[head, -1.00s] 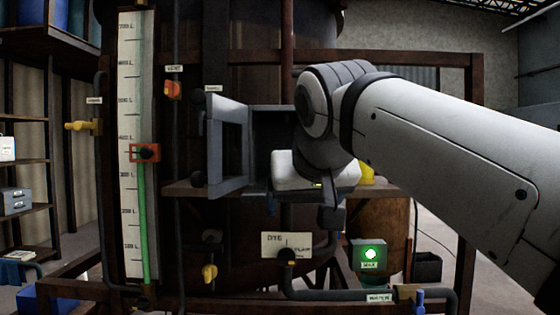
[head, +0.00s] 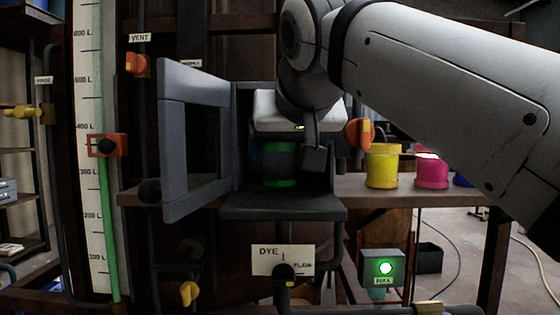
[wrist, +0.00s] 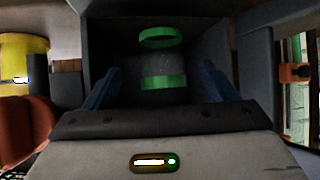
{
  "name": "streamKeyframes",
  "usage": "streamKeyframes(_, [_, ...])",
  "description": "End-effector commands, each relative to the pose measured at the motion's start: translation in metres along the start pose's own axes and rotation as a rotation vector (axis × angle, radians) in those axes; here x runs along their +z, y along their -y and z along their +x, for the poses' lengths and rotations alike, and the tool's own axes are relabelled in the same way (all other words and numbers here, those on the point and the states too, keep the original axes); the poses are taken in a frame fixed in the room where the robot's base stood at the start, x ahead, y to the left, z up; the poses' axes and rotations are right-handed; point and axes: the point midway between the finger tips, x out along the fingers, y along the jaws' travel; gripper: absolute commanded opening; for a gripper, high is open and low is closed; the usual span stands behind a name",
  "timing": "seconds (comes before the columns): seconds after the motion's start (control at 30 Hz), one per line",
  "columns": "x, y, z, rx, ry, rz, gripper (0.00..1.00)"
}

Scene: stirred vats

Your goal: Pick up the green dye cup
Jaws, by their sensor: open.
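The green dye cup (head: 280,163) stands upright inside a dark open-fronted box (head: 283,207). It has a dark body with bright green bands. In the wrist view the cup (wrist: 163,82) shows between the two blue fingers, its other green band farther up. My gripper (wrist: 160,70) is open, with one finger on each side of the cup in that view. I see no clear contact with the cup. In the head view my pale hand hides the cup's top, and a dark finger hangs in front of its right side.
The box's grey framed door (head: 192,140) stands open on the left. On the shelf to the right are a yellow cup (head: 382,166) and a magenta cup (head: 431,172), with an orange valve handle (head: 359,132) near the box. A DYE label plate (head: 283,260) is below.

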Motion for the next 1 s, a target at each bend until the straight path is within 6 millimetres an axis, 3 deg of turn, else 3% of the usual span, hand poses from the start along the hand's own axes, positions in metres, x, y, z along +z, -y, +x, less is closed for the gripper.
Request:
streamKeyframes(0.53, [-0.002, 0.000, 0.069, 0.005, 0.004, 0.002, 0.79])
streamKeyframes(0.83, [-0.002, 0.000, 0.074, 0.005, 0.001, 0.003, 0.78])
streamKeyframes(1.0, [-0.002, 0.000, 0.074, 0.005, 0.001, 0.003, 0.65])
